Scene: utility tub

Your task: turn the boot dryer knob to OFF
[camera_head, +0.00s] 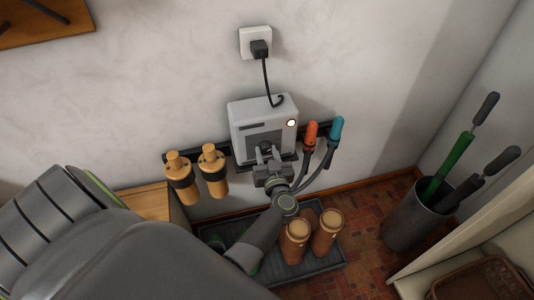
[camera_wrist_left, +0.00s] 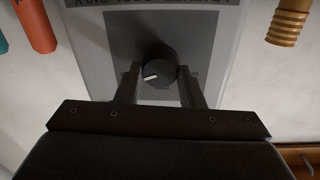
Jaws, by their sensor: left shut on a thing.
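The boot dryer (camera_head: 262,115) is a pale grey box on the wall with a lit round lamp (camera_head: 291,123) at its upper right. Its knob (camera_wrist_left: 157,62) is round and dark with a white pointer mark, on a grey panel (camera_wrist_left: 118,30). In the left wrist view the mark points left and slightly down. My left gripper (camera_head: 266,162) is at the dryer's front, its two fingers on either side of the knob, shut on it. In the head view the gripper largely hides the knob. The setting labels cannot be read. My right gripper is not in view.
Orange (camera_head: 310,134) and teal (camera_head: 335,129) hose nozzles hang right of the dryer; two wooden pegs (camera_head: 212,168) hang left. Brown boots (camera_head: 295,240) stand on a dark tray (camera_head: 330,262) below. A bin (camera_head: 408,225) with umbrellas stands right. A cord runs up to the outlet (camera_head: 256,40).

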